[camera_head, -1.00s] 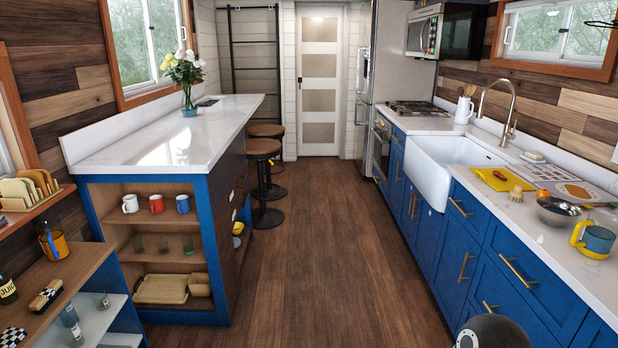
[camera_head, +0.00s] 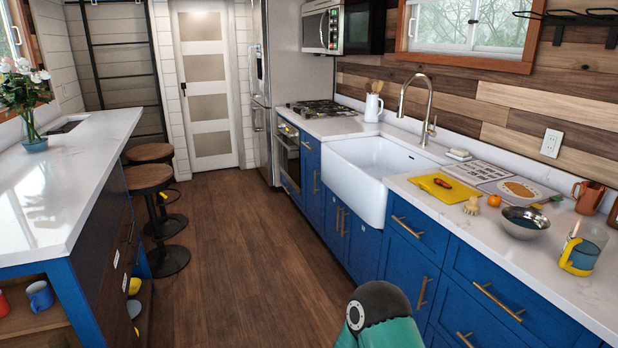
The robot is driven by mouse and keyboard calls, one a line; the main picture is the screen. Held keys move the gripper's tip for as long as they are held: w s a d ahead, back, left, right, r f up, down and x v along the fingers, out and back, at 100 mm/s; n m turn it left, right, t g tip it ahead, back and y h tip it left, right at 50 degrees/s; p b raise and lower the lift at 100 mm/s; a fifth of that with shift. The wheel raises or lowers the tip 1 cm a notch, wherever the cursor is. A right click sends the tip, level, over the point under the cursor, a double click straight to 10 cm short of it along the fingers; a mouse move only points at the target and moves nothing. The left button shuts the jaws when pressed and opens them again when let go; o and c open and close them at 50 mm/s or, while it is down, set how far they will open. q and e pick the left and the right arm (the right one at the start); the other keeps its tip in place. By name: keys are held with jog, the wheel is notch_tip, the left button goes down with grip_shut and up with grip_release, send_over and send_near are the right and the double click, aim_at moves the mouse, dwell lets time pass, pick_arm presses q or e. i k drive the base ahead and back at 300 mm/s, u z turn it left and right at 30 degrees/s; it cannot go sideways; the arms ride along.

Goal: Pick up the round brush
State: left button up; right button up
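The round brush (camera_head: 472,206) appears as a small tan brush with a stubby knob. It stands on the white right-hand counter (camera_head: 560,277) near its front edge, just in front of a yellow cloth or board (camera_head: 443,188). Nothing covers it. Neither of my grippers is in view. Only a dark and teal link of my own arm shows at the bottom edge, below and left of the brush.
A small orange fruit (camera_head: 494,200), a metal bowl (camera_head: 525,223) and a glass pitcher with a yellow handle (camera_head: 582,249) stand right of the brush. The white sink (camera_head: 372,170) is to its left. The wooden floor (camera_head: 250,270) is clear between the counters; stools (camera_head: 150,180) stand left.

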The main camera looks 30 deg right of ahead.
aim_at(473, 206)
jog(key=u, duration=0.05)
jog(key=i, duration=1.8)
jog(key=z, duration=2.7)
jog(key=i, duration=1)
jog(key=u, duration=0.35)
